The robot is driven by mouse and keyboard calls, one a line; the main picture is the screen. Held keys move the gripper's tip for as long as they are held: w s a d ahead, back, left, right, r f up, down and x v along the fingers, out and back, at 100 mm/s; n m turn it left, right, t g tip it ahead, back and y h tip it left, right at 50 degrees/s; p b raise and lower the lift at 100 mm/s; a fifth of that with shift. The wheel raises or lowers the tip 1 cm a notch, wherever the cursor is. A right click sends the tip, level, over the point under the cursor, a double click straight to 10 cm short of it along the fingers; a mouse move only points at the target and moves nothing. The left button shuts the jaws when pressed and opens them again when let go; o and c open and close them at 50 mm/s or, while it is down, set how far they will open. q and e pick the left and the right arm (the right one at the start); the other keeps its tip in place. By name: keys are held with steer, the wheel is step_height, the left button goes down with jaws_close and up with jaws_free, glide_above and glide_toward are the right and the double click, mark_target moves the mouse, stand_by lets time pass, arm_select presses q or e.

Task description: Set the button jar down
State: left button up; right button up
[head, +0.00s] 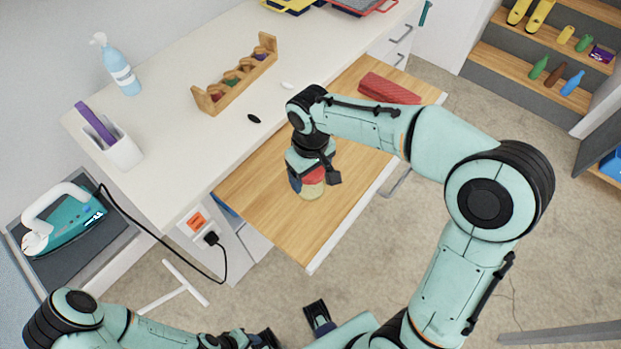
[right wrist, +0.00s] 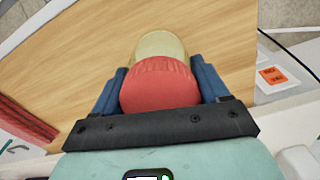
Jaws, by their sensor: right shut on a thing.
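The button jar (head: 313,190) has a red lid and a pale yellow body. My right gripper (head: 314,176) points down over the wooden pull-out surface (head: 290,225) and is shut on the jar. In the right wrist view the red lid (right wrist: 160,86) sits between the two blue fingers, with the pale body beyond it. I cannot tell whether the jar's base touches the wood. My left gripper (head: 262,339) is at the bottom edge of the head view, partly cut off, away from the jar; its opening is unclear.
A red patterned case (head: 388,88) lies at the far end of the wooden surface. The white counter (head: 190,130) beside it holds a wooden rack (head: 236,76), a spray bottle (head: 118,68) and a white holder (head: 118,150). An iron (head: 70,222) with a black cord stands at the left.

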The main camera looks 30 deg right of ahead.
steer(key=shift+f, duration=1.3)
steer(key=shift+f, duration=0.2)
steer(key=o, duration=1.2)
steer(key=shift+r, duration=0.2)
step_height(320, 180, up, 11)
steer(key=shift+r+p, duration=0.15)
steer(key=shift+p, duration=0.65)
steer(key=shift+r, duration=0.35)
